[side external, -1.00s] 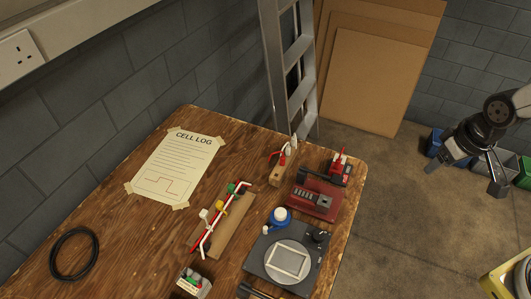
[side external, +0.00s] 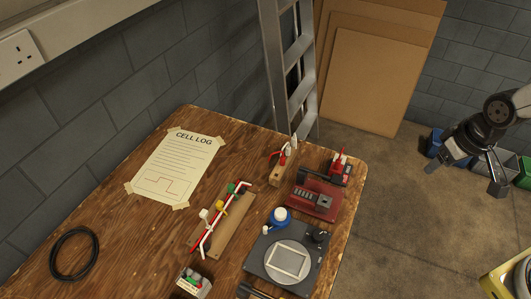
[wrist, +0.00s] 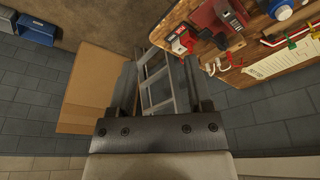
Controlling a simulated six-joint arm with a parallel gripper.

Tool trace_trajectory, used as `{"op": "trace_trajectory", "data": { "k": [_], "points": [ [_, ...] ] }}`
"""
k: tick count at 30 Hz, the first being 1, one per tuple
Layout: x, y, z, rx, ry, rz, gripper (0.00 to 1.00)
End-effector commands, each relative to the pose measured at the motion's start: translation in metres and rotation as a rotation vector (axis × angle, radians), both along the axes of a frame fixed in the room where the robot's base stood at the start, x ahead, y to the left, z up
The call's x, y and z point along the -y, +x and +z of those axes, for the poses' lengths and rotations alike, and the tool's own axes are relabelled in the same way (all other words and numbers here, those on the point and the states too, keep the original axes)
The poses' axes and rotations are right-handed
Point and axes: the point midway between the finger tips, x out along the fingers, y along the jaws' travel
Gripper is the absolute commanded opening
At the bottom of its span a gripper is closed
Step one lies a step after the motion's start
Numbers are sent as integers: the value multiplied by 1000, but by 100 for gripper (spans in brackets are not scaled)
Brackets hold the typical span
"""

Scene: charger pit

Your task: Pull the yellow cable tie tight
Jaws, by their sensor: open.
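The yellow cable tie (side external: 221,203) is small and sits around a red and white cable bundle (side external: 214,223) on a wooden board (side external: 232,232) on the bench. A green tie (side external: 231,188) and a white tie (side external: 204,214) are on the same bundle, on either side of it. How tight the yellow tie is cannot be told. My gripper (side external: 464,178) is at the right, over the floor and well away from the bench, open and empty.
A black cable coil (side external: 74,254) lies at left. A ladder (side external: 288,75) leans behind the bench.

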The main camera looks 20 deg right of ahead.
Motion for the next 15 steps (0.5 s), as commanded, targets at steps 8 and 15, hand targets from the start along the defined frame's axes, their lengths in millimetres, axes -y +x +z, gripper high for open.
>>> {"op": "trace_trajectory", "data": {
  "k": [8,15],
  "points": [
    [-2,3,0,5,-1,7,65],
    [-21,34,-5,48,-3,71,65]
  ]
}}
